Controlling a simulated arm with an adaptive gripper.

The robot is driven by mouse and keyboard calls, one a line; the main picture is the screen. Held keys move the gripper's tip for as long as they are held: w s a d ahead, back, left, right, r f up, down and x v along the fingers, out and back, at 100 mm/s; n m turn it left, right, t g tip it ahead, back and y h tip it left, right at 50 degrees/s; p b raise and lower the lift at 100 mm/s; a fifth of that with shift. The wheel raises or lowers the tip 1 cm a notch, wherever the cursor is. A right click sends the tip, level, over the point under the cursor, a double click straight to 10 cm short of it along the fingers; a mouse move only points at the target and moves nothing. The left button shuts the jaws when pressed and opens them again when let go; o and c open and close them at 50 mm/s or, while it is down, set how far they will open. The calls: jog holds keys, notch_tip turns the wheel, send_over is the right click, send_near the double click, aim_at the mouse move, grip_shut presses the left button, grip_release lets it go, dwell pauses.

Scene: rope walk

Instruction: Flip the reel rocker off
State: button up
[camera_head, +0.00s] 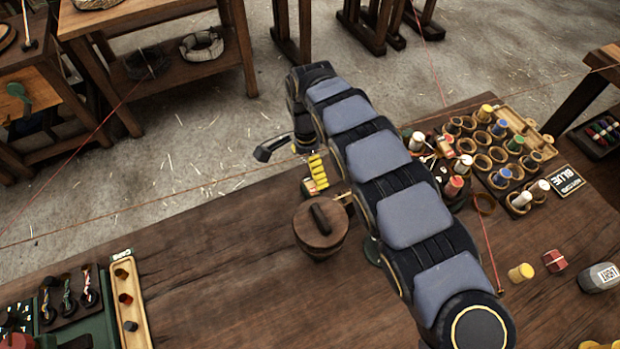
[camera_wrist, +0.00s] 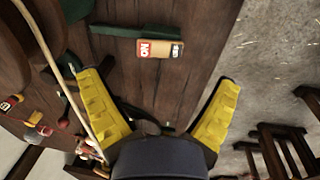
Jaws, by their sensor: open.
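The reel rocker (camera_wrist: 160,49) shows in the wrist view as a small two-part switch on the dark wooden table. I cannot make out the rocker in the head view, where my arm covers part of the table. My gripper (camera_wrist: 155,78) is open, its two yellow-padded fingers wide apart with nothing between them. The rocker lies beyond the fingertips, roughly between their lines. In the head view my gripper (camera_head: 296,160) is at the table's far edge.
A lidded wooden tub (camera_head: 320,228) stands close beside my gripper. A rack of spools (camera_head: 490,150) and a BLUE sign (camera_head: 568,183) are at right. A green tray (camera_head: 70,305) is at lower left. Thin red lines cross the scene. The table's left middle is clear.

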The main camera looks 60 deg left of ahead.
aim_at(308, 180)
notch_tip(308, 180, up, 7)
jog(key=shift+a, duration=0.45)
dwell(0.3)
jog(key=w+d+r+m+h, duration=0.1)
jog(key=w+d+r, duration=0.3)
jog(key=w+d, duration=0.35)
jog(key=w+d+r+m, duration=0.1)
jog(key=w+d+r, duration=0.3)
jog(key=w+d, duration=0.35)
jog(key=w+d+r, duration=0.2)
jog(key=d+r, duration=0.1)
jog(key=d, duration=0.5)
jog(key=w+d+r, duration=0.2)
jog(key=d+r, duration=0.2)
jog(key=d, duration=0.3)
jog(key=s+d+r+g, duration=0.1)
jog(key=s+d, duration=0.3)
jog(key=d, duration=0.4)
jog(key=s+d+r, duration=0.2)
jog(key=s+d, duration=0.3)
jog(key=d, duration=0.3)
jog(key=s+d+f+n+y, duration=0.1)
jog(key=s+d, duration=0.1)
jog(key=s, duration=0.4)
jog(key=s+d+f+n+y, duration=0.1)
jog(key=s+d+f, duration=0.1)
jog(key=s, duration=0.5)
jog(key=shift+s+d+g, duration=0.15)
jog(key=shift+s+g, duration=0.1)
jog(key=shift+g, duration=0.15)
